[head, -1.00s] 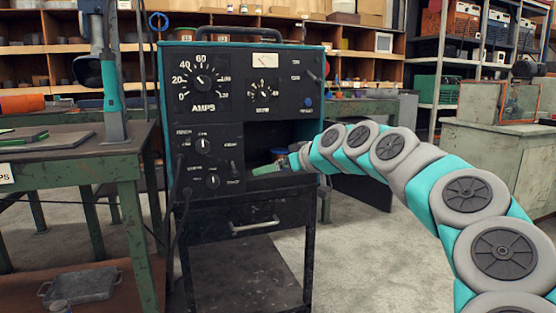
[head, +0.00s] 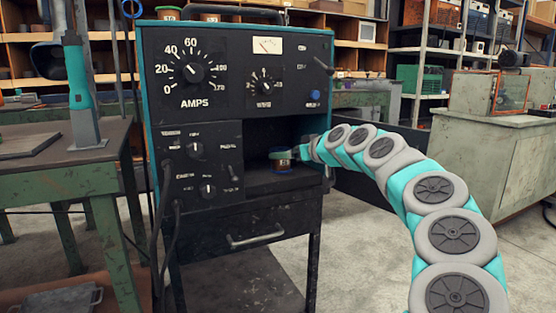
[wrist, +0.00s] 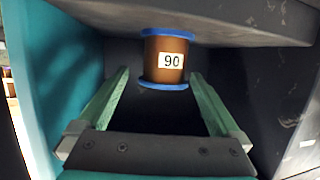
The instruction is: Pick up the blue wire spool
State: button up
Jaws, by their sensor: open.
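The blue wire spool (wrist: 166,58) has blue flanges, a copper-brown winding and a white label reading "90". It stands inside the open compartment of the black machine, and the head view shows it small in the opening (head: 282,162). My gripper (wrist: 158,76) is open, with one green finger on each side of the view. The spool is centred between the fingertips, at or just beyond their ends, with visible gaps on both sides. In the head view my gripper (head: 299,152) is at the right of the opening, its fingers mostly hidden.
The machine (head: 215,120) has knobs, dials and a drawer handle (head: 254,236) below. A green workbench (head: 80,165) stands left and a cabinet (head: 480,165) right.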

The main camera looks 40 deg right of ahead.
jog(key=x, duration=0.5)
jog(key=shift+w+a+f, duration=0.1)
jog(key=shift+w+a, duration=0.05)
jog(key=shift+a, duration=0.2)
jog(key=shift+w+d+f, duration=0.1)
jog(key=shift+w+f, duration=0.05)
jog(key=shift+w, duration=0.45)
grip_shut()
